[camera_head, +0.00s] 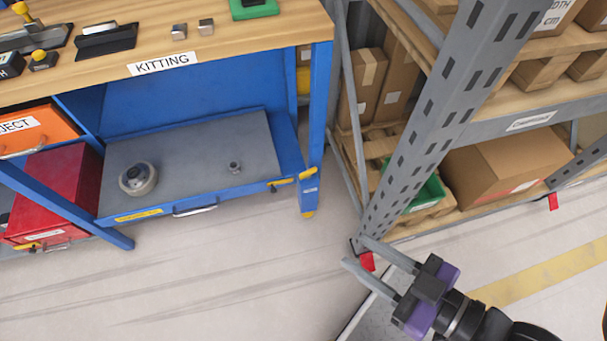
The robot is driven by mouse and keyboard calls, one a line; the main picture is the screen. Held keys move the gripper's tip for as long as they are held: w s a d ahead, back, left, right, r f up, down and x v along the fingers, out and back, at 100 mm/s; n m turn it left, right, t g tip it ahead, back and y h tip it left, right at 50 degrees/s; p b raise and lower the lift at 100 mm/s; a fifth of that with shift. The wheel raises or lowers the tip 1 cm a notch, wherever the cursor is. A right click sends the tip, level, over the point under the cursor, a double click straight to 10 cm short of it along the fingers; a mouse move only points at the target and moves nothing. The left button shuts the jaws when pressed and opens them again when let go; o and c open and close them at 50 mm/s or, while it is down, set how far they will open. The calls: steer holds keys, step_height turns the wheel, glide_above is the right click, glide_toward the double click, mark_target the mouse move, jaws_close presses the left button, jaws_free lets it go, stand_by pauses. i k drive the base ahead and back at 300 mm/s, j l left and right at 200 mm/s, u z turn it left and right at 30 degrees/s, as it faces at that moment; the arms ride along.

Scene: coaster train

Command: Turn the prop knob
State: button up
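I cannot tell for sure which part is the prop knob; no label reading "prop" shows. A small grey knob-like piece (235,167) stands on the grey top of the low blue drawer unit (190,208) under the bench. A round pale device with a dark centre (138,179) sits to its left on the same top. A yellow-and-black latch-like part (281,184) is at the unit's right front corner. My gripper (353,250) is open and empty, at the lower right, with its two grey fingers apart, pointing up-left. It is well right of these parts, near the rack foot.
The wooden kitting bench (250,40) with blue legs stands upper left, carrying small parts. A red cabinet (60,190) stands below left. A grey rack upright (425,120) and shelves with boxes fill the right. Floor (230,280) is clear in front of the bench.

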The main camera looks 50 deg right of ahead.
mark_target(306, 175)
steer(key=i+j, duration=0.1)
steer(key=j, duration=0.25)
steer(key=i+j, duration=0.1)
steer(key=j, duration=0.3)
steer(key=i+j+z, duration=0.1)
steer(key=i+j, duration=0.15)
steer(key=i, duration=0.1)
